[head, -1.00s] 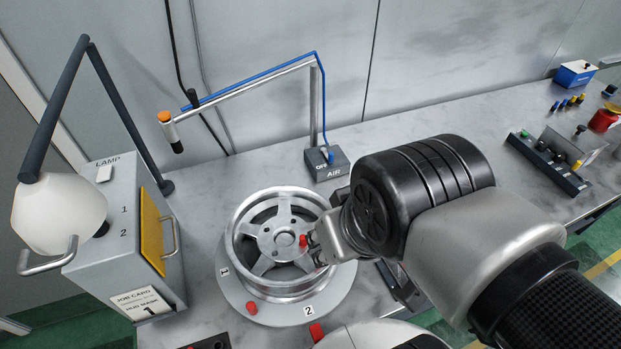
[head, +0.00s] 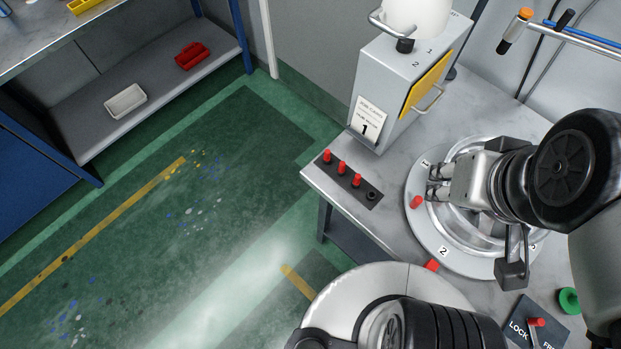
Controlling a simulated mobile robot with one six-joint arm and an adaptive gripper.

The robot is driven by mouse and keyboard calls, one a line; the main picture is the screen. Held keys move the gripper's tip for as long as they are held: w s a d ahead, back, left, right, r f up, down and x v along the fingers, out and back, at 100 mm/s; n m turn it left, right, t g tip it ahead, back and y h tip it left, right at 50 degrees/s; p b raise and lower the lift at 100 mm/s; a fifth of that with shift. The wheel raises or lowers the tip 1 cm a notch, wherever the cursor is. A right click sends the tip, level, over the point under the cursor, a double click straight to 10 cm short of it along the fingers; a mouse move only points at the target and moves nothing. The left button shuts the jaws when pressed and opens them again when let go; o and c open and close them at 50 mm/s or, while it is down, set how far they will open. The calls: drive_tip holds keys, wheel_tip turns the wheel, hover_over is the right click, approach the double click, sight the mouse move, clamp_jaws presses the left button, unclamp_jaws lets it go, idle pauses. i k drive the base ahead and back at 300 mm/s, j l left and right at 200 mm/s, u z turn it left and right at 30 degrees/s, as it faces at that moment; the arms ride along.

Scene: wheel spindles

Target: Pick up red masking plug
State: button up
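Several red masking plugs show in the head view. Another red plug (head: 416,202) stands on the grey turntable's left rim, beside the metal wheel (head: 462,225). My gripper (head: 433,184) is over the wheel's left side, pointing left. Its fingers look apart, with nothing red visible between them. The rim plug is just left of and below the fingertips, apparently clear of them. My gripper and arm hide much of the wheel.
A grey lamp box (head: 390,95) stands behind the strip. The green floor (head: 170,220) to the left is open, with a shelf beyond.

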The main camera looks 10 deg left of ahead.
sight(356, 180)
drive_tip(key=u, duration=0.5)
drive_tip(key=z, duration=1.4)
drive_tip(key=k+j+u, duration=0.1)
drive_tip(key=j+u, duration=0.15)
drive_tip(key=u, duration=0.2)
drive_tip(key=j+u, duration=0.25)
drive_tip(key=u, duration=0.2)
drive_tip(key=k+j, duration=0.05)
